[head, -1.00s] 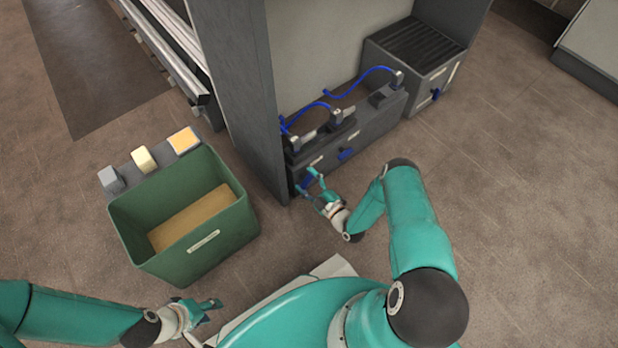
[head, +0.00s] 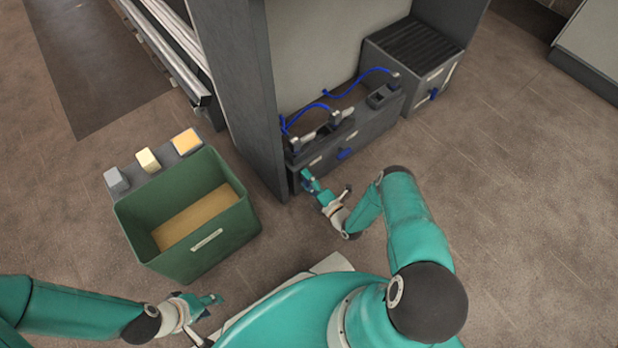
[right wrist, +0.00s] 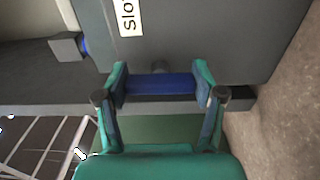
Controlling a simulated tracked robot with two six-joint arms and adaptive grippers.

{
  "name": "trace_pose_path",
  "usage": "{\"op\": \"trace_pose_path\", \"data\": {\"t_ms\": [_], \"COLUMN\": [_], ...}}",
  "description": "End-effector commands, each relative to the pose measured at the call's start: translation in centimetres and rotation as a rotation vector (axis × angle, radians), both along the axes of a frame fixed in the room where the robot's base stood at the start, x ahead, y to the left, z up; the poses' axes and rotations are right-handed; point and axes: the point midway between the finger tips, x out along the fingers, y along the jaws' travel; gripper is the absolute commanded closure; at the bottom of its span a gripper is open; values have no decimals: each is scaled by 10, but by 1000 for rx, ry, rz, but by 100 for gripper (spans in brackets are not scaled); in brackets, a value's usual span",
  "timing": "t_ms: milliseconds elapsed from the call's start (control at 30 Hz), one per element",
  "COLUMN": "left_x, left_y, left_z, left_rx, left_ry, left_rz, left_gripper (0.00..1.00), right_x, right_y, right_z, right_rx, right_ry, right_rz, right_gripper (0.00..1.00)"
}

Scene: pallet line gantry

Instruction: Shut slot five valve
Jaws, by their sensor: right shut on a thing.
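A blue valve handle (right wrist: 160,84) shows in the right wrist view, on the grey front of a low unit under a white label (right wrist: 130,16) reading "Slo", the rest cut off. My right gripper (right wrist: 161,88) is shut on this handle, one finger at each end. In the head view my right gripper (head: 308,182) is at the left end of the low unit (head: 372,130), mostly covering the handle. My left gripper (head: 211,305) is near the floor at bottom, away from the unit; its finger gap is unclear.
Another blue handle (head: 345,153) is on the unit's front, and one (head: 433,94) on the ribbed box (head: 395,65) at right. Blue hoses (head: 310,107) run above. A grey post (head: 245,100) stands close left. A green bin (head: 157,238) stands left; floor at right is clear.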

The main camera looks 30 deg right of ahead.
Motion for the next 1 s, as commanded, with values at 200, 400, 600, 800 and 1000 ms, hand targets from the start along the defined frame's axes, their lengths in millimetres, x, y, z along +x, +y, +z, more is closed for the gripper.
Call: {"op": "trace_pose_path", "data": {"t_ms": [200,400,600,800,1000], "left_x": [0,0,0,0,0], "left_y": [0,0,0,0,0], "left_z": [1,0,0,1,1], "left_rx": [0,0,0,0,0], "left_ry": [0,0,0,0,0], "left_rz": [0,0,0,0,0], "left_gripper": [60,60,60,60,60], "right_x": [-1,-1,-1,-1,-1], "right_y": [4,5,5,3,1], "right_z": [-3,-4,-3,-2,-1], "right_rx": [-20,-21,-20,-20,-21], "right_ry": [7,8,7,4,2], "right_rz": [8,9,9,5,3], "right_gripper": [67,67,17,6,6]}}
